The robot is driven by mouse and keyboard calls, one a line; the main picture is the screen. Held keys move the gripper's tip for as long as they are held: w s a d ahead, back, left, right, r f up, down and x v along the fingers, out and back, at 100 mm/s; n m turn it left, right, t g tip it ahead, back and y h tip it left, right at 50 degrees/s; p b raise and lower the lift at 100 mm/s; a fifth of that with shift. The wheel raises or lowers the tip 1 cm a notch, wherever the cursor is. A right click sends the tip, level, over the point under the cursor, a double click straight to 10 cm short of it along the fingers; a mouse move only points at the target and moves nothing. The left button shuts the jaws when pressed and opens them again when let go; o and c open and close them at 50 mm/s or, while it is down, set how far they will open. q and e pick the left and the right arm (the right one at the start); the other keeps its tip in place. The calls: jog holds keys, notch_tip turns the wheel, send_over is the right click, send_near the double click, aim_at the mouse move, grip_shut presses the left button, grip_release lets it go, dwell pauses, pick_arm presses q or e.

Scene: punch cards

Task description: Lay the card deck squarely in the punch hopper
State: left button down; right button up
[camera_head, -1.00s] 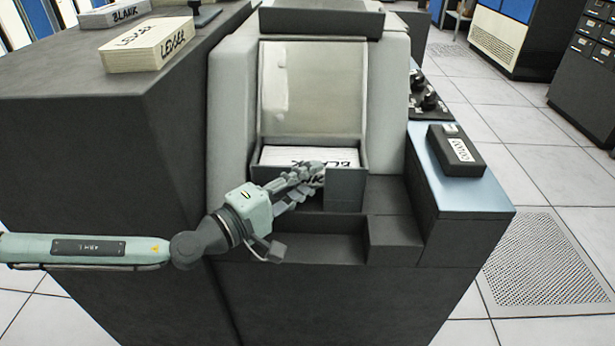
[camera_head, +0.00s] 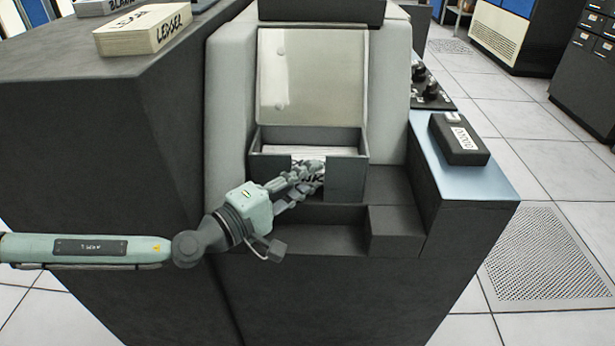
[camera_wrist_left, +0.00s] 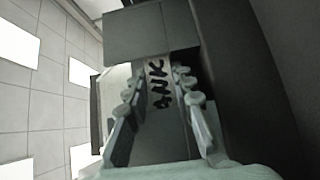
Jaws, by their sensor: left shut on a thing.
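The card deck (camera_head: 310,149) sits inside the dark punch hopper (camera_head: 345,178), below its rim. Its white top edge shows behind the front wall, and part of its lettered front shows in the gap in that wall. My left gripper (camera_head: 310,174) is at this gap, shut on the deck's front end. In the left wrist view the deck's lettered end (camera_wrist_left: 159,82) lies between the fingers. The fingers and front wall hide most of the deck, so I cannot tell how square it lies. My right gripper is not in view.
A deck marked LEDGER (camera_head: 145,30) and another deck (camera_head: 103,6) lie on the dark cabinet top at left. A black labelled box (camera_head: 458,140) sits on the blue side shelf (camera_head: 463,185) at right. A pale sloped plate (camera_head: 312,78) rises behind the hopper.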

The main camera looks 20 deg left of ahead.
pick_arm(q)
jog(key=c, duration=1.2)
grip_release()
jog(key=shift+s+a+f, duration=0.1)
jog(key=shift+s, duration=0.1)
jog(key=v, duration=1.1)
jog(key=shift+s, duration=0.25)
